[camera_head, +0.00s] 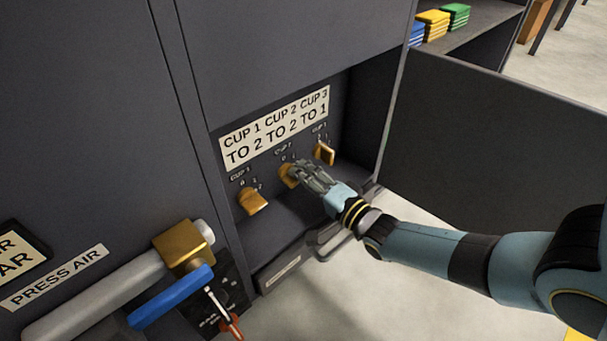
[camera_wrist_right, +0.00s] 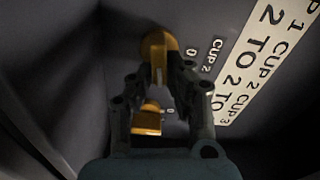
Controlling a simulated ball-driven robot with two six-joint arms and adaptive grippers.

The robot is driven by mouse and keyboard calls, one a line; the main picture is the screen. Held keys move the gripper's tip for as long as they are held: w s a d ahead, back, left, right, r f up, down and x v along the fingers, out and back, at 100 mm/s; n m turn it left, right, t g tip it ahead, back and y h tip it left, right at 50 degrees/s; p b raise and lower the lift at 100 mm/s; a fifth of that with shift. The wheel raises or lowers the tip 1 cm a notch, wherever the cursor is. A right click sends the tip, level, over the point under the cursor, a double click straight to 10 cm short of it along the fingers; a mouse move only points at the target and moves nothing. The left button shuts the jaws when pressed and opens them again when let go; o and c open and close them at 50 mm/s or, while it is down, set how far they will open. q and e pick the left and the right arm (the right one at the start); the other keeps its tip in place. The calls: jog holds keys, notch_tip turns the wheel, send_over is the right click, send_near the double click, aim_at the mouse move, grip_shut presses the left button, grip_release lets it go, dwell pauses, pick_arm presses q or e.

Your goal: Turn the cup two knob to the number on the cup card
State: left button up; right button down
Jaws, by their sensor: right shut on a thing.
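The cup card (camera_head: 275,125) is a white plate in the open cabinet recess, reading CUP 1 TO 2, CUP 2 TO 2, CUP 3 TO 1. It also shows in the right wrist view (camera_wrist_right: 262,60). Below it, the orange cup two knob (camera_head: 286,176) sits between the other two knobs. My right gripper (camera_head: 298,171) is shut on this knob, and its fingers partly hide it. In the right wrist view the knob (camera_wrist_right: 157,48) shows at the fingertips beside its CUP 2 label. I cannot read which number it points to. My left gripper is out of view.
The cup one knob (camera_head: 252,201) is left of my gripper and the cup three knob (camera_head: 325,153) is close on its right. An open door panel (camera_head: 480,150) stands at right. A blue handle (camera_head: 170,298) and brass-ended pipe (camera_head: 95,300) stick out at lower left.

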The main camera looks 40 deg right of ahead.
jog(key=shift+f+m, duration=0.25)
jog(key=shift+m, duration=0.65)
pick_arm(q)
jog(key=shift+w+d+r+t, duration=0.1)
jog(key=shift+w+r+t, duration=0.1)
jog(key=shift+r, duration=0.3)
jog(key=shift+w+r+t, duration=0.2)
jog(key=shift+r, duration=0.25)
pick_arm(e)
jog(key=shift+m, duration=0.4)
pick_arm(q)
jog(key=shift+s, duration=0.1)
pick_arm(e)
jog(key=shift+s, duration=0.1)
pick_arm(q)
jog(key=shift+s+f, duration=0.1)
pick_arm(e)
jog(key=c, duration=1.3)
grip_release()
jog(key=s, duration=0.8)
jog(key=s+d, duration=0.1)
jog(key=s, duration=0.3)
